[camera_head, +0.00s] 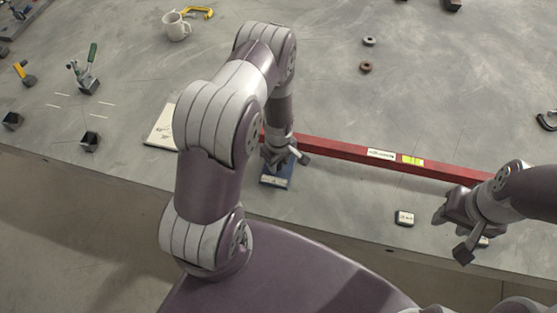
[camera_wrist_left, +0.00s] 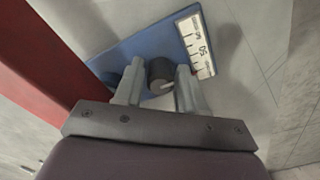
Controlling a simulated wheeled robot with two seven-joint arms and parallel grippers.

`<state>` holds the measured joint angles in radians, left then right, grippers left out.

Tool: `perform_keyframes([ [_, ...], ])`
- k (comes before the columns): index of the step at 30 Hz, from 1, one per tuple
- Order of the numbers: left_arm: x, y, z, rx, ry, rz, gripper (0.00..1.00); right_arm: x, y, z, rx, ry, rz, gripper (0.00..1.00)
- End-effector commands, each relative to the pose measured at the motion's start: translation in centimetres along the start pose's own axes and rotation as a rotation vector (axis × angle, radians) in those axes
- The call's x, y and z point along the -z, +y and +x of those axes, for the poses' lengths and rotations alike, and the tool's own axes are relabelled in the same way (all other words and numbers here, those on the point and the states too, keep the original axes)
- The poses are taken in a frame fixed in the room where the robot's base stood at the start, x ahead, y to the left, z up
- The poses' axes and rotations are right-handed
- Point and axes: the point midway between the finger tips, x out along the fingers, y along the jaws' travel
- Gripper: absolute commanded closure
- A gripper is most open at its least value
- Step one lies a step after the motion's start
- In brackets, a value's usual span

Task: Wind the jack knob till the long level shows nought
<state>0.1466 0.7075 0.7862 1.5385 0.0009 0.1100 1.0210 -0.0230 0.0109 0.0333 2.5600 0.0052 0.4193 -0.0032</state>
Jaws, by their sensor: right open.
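The red long level (camera_head: 340,149) lies along the table, with a yellow vial (camera_head: 412,160) that is too small to read. The blue jack base (camera_head: 276,182) sits near the level's left end; it also shows in the left wrist view (camera_wrist_left: 118,62) with a white scale (camera_wrist_left: 196,45) marked 50. The dark jack knob (camera_wrist_left: 161,76) has a pale mark and stands between my left fingers (camera_wrist_left: 160,68). A gap shows on the knob's left side. In the head view my left gripper (camera_head: 284,157) is over the jack. My right gripper (camera_head: 452,232) is open, near the level's right end.
A small labelled block (camera_head: 404,218) lies between the grippers near the front edge. A white card (camera_head: 161,130) lies left of the jack. A mug (camera_head: 176,26), a yellow clamp (camera_head: 199,12) and two rings (camera_head: 367,54) stand farther back. The table behind the level is mostly clear.

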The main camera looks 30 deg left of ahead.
Motion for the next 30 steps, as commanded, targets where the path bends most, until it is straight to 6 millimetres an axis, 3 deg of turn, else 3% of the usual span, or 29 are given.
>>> perform_keyframes([
  [9, 0.01, 0.00, 0.30, 0.000, 0.000, 0.000, 0.60, 0.00, 0.00, -0.02, 0.000, 0.000, 0.000, 0.57],
  [13, 0.01, 0.01, 0.28, 0.000, 0.000, 0.000, 1.00, 0.00, 0.00, -0.02, 0.000, 0.000, 0.000, 0.57],
  [23, 0.02, 0.02, 0.27, -0.001, 0.000, 0.033, 1.00, -0.01, 0.00, 0.07, 0.000, 0.000, 0.000, 0.57],
  [30, 0.04, 0.06, 0.30, -0.001, 0.001, 0.167, 1.00, -0.05, 0.00, 0.38, 0.000, 0.000, 0.000, 0.57],
])
